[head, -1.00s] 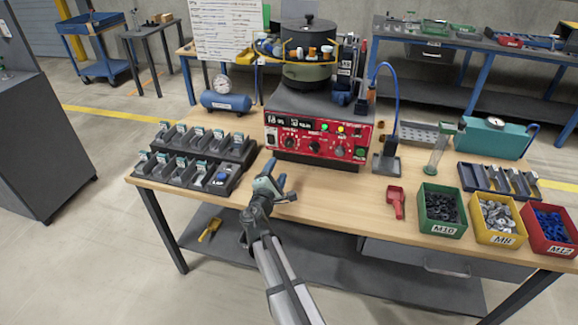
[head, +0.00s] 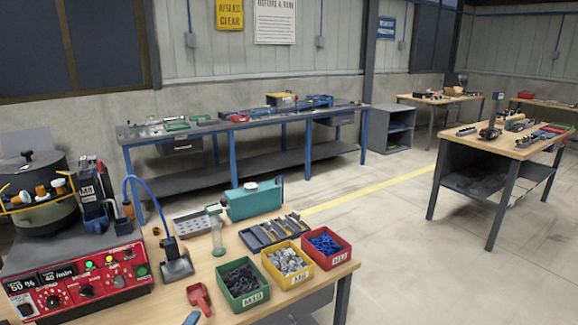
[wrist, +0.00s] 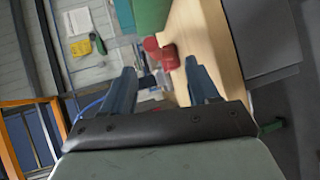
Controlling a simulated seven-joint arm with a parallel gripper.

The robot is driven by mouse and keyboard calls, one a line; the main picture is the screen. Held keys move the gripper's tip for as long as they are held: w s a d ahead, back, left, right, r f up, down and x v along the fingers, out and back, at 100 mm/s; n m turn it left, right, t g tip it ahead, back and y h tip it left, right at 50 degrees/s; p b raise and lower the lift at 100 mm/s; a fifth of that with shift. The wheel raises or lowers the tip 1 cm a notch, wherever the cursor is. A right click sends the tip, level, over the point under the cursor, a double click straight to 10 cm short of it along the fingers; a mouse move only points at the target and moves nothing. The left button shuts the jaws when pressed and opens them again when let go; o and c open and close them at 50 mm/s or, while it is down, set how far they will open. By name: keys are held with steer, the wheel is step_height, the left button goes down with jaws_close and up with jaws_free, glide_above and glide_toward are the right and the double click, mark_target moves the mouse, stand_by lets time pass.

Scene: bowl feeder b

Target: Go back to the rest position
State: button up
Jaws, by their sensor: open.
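My gripper (wrist: 160,82) is open in the wrist view, its two blue-grey fingers apart with nothing held between them. Beyond the fingers, a red object (wrist: 161,54), probably the red scoop, sits by the wooden bench top (wrist: 210,40). In the head view, only a small blue tip (head: 192,318), probably of my gripper, shows at the bottom edge. The rest of my arm is out of that view.
The bench (head: 215,300) holds the red-fronted feeder (head: 85,280), a red scoop (head: 199,298), and green (head: 243,286), yellow (head: 288,268) and red (head: 327,250) bins. A teal box (head: 254,200) stands behind them. Open floor (head: 400,255) lies to the right.

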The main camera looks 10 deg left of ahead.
steer(key=w+d+f+m+g+h, duration=0.25)
steer(key=d+f, duration=0.45)
steer(key=d, duration=0.5)
steer(key=w+d+f+m+g+h, duration=0.2)
steer(key=w+d+f+m+h, duration=0.15)
steer(key=d+f, duration=0.55)
steer(key=s+d+f+m+g+h, duration=0.1)
steer(key=s+d+f+m+g, duration=0.15)
steer(key=d+f, duration=0.45)
steer(key=s+d+f+m+g+h, duration=0.1)
steer(key=d+f+g, duration=0.2)
steer(key=d, duration=0.8)
steer(key=s+d+f+m+g+y, duration=0.2)
steer(key=s+d+f+m+g, duration=0.1)
steer(key=s, duration=0.5)
steer(key=s+d+f+m+g+y, duration=0.2)
steer(key=s+d+f+m+g, duration=0.2)
steer(key=s+d+f, duration=0.2)
steer(key=s+d+f+m+g+y, duration=0.2)
steer(key=s+d, duration=0.5)
steer(key=s, duration=0.5)
step_height(320, 180, down, 3)
steer(key=m+g, duration=0.1)
steer(key=g, duration=0.1)
steer(key=shift+s+d+g, duration=0.15)
steer(key=shift+d+g, duration=0.05)
steer(key=shift+g, duration=0.1)
stand_by(0.8)
